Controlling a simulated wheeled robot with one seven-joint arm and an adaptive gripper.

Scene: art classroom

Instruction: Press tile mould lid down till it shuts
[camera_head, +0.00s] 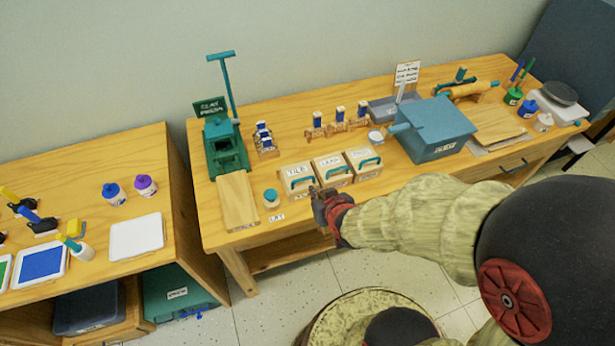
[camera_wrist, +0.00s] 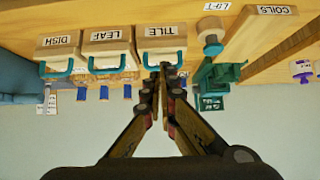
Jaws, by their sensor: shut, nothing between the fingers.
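The tile mould (camera_head: 297,180) is a small wooden box with a white lid label and a teal handle, leftmost of three alike boxes on the long table in the head view. It also shows in the wrist view, label upside down (camera_wrist: 160,32). My gripper (camera_head: 314,191) is shut and empty, close to this box's front right corner in the head view. In the wrist view my fingertips (camera_wrist: 166,67) meet in front of the teal handle and partly cover it. I cannot tell whether they touch it, or how far the lid is open.
The leaf mould (camera_head: 331,170) and dish mould (camera_head: 364,162) stand close beside it. A blue box (camera_head: 433,128) stands to the right.

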